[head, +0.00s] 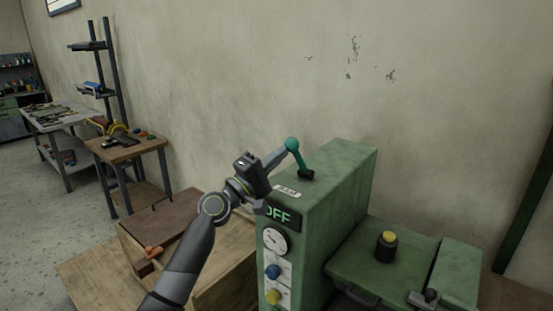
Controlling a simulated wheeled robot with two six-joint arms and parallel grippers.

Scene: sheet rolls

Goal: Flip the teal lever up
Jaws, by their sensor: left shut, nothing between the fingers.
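The teal lever (298,156) stands on top of the green machine cabinet (330,190), with a round teal knob at its upper end and a dark base. It leans up and to the left in the picture. My left gripper (280,154) is shut and empty. Its fingertips are right beside the lever, just below the knob; I cannot tell whether they touch it. The cabinet front shows an "OFF" display (281,216), partly hidden by my left arm. My right gripper is not in view.
A gauge (273,242), a blue knob (273,272) and a yellow knob (273,296) are on the cabinet front. A yellow-topped button (387,240) stands on the green bed at right. Wooden boxes (165,222) lie at left. The wall is behind; space above the cabinet is free.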

